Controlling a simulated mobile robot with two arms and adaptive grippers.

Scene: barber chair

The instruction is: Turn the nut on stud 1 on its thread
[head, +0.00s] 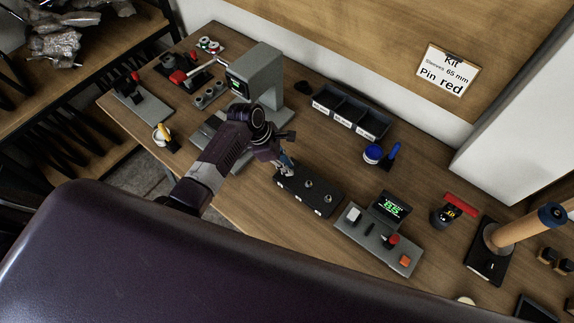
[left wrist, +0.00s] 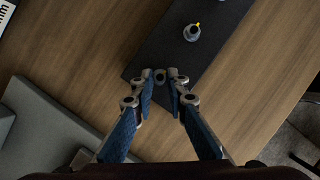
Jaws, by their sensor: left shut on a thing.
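A dark block (head: 299,193) with a row of upright studs lies on the wooden bench. It also shows in the left wrist view (left wrist: 164,48). My left gripper (head: 285,167) is over the block's left end in the head view, pointing down. In the left wrist view its two blue fingers (left wrist: 160,77) are closed around the nut (left wrist: 160,76) on the end stud, which the tips partly hide. A neighbouring stud (left wrist: 192,32) carries a grey nut with a small yellow mark. Two uncovered studs show in the head view (head: 309,184). My right gripper is not in view.
A grey device (head: 375,241) with a green display stands right of the block. A three-part dark bin (head: 350,113) and a blue-lidded pot (head: 373,153) are behind it. A grey press (head: 262,75) stands to the left. A dark chair back (head: 200,265) fills the foreground.

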